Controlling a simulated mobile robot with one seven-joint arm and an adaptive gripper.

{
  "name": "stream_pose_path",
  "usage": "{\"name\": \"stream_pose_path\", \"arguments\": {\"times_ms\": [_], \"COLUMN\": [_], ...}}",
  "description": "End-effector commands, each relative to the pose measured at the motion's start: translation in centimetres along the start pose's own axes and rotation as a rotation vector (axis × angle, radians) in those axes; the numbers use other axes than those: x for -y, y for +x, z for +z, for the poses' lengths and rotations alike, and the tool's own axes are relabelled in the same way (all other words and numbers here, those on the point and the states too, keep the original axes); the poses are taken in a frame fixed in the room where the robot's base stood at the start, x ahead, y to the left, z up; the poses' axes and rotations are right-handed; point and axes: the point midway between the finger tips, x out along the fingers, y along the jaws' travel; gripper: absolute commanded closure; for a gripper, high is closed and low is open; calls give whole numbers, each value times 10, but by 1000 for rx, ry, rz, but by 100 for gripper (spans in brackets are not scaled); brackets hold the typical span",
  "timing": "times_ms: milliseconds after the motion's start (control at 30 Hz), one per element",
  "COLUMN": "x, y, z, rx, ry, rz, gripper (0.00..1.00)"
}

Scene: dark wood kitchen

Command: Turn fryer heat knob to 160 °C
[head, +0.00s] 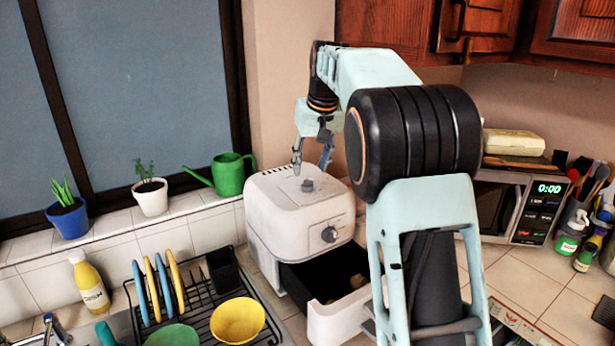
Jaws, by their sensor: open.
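A white air fryer (275,215) stands on the tiled counter with its drawer (338,316) pulled open. Something pale brown lies in the dark basket. A round grey knob (329,234) is on the fryer's front face, and a second grey knob (307,185) is on its top. I cannot read any markings, so which knob sets the heat and its setting are unclear. My gripper (311,170) is open, pointing down just above the fryer's top, with its fingertips near the top knob. I cannot tell whether they touch anything.
A black dish rack (205,315) with plates and a yellow bowl (238,320) is left of the fryer. A microwave (520,208) stands to the right. A green watering can (229,173) and potted plants are on the sill behind. Wooden cabinets (570,30) hang above right.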

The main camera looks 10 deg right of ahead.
Motion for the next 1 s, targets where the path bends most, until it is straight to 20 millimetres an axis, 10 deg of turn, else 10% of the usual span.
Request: {"name": "stream_pose_path", "arguments": {"times_ms": [300, 700, 1000], "x": [0, 0, 0], "y": [49, 58, 58], "z": [0, 0, 0], "rx": [1, 0, 0], "ry": [1, 0, 0], "rz": [0, 0, 0], "gripper": [59, 59, 91]}}
